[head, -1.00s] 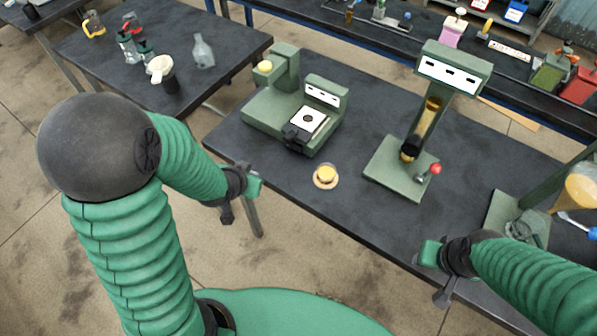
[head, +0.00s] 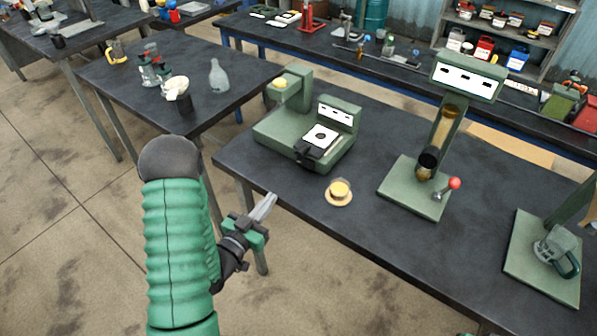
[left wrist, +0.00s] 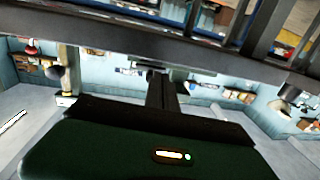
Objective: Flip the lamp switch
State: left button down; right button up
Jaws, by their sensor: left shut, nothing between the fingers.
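I cannot tell which part is the lamp switch. A green machine (head: 300,135) with a white panel, a white plate and a black part stands at the left of the dark table; a yellow round top sits on its raised post. A tall green stand (head: 415,188) with a white-panelled head holds an amber-and-dark tube above its base. A red-knobbed lever (head: 454,184) stands at its base. My left gripper (head: 270,200) is shut and empty, in front of the table's near left edge, apart from both machines. My right gripper is out of view.
A small yellow-topped round dish (head: 339,192) sits near the table's (head: 300,200) front edge. A side table (head: 130,90) holds a clear flask (head: 218,76). The table's front middle is clear.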

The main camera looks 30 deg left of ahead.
pick_arm(q)
jog(key=b, duration=0.8)
send_near(298, 162)
jog(key=shift+s+d+f, duration=0.1)
jog(key=shift+s+f, duration=0.15)
jog(key=shift+s, duration=0.2)
jog(key=shift+s+d+f, duration=0.1)
jog(key=shift+s+f, duration=0.15)
jog(key=shift+s, duration=0.2)
jog(key=shift+w+r+p, duration=0.55)
jog(key=shift+w+p, duration=0.1)
jog(key=shift+w, duration=0.2)
jog(key=w, duration=0.6)
jog(key=shift+w+a, duration=0.1)
jog(key=shift+a, duration=0.1)
jog(key=shift+w+f, duration=0.1)
jog(key=shift+w, duration=0.35)
jog(key=shift+w+a, duration=0.1)
jog(key=shift+w, duration=0.05)
